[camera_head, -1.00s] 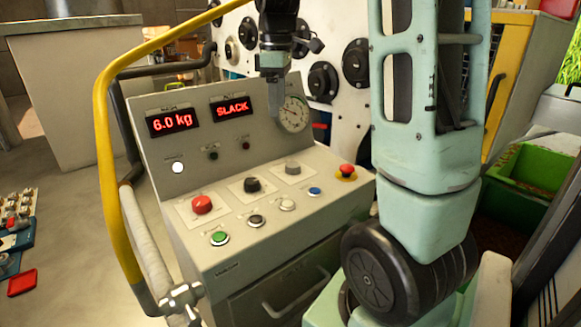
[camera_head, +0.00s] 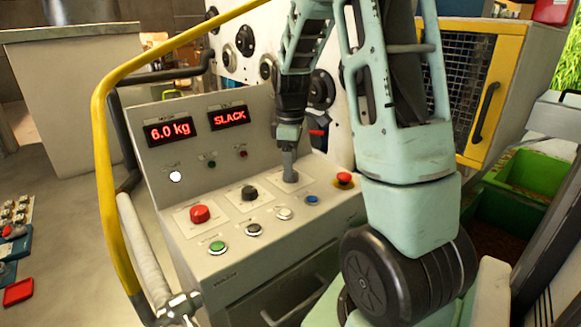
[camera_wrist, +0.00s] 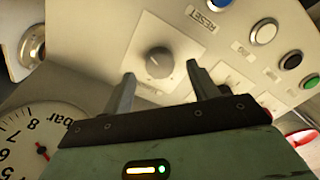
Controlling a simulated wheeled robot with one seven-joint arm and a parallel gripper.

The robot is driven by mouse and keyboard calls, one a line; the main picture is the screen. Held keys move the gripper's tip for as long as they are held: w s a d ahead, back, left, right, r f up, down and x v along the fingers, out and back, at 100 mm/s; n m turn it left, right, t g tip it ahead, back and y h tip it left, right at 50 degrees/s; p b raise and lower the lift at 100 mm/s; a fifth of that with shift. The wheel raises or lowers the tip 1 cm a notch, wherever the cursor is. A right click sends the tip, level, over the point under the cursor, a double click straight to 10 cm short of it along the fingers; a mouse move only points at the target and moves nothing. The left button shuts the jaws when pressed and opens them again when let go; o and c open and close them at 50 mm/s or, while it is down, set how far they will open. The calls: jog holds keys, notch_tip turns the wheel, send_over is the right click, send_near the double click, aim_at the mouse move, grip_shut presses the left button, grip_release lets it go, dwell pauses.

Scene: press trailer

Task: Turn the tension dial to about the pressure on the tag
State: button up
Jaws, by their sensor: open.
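The grey tension dial (camera_wrist: 158,62) is a round knob on a pale square plate (camera_wrist: 143,40). In the head view my gripper hides the knob. My gripper (camera_wrist: 160,73) is open and empty above the panel, with one finger on each side of the knob in the wrist view; in the head view it points down at the plate (camera_head: 290,168). I cannot tell whether the fingers touch the knob. A pressure gauge marked "bar" (camera_wrist: 30,135) is partly in the wrist view; its reading is unclear. I see no readable pressure tag.
Red displays read 6.0 kg (camera_head: 169,131) and SLACK (camera_head: 229,117). A black knob (camera_head: 249,192), a red button (camera_head: 200,214), small coloured buttons and a red emergency stop (camera_head: 344,178) surround the dial. A yellow rail (camera_head: 104,150) runs along the left.

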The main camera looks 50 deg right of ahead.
jog(key=shift+f, duration=1.25)
jog(key=c, duration=1)
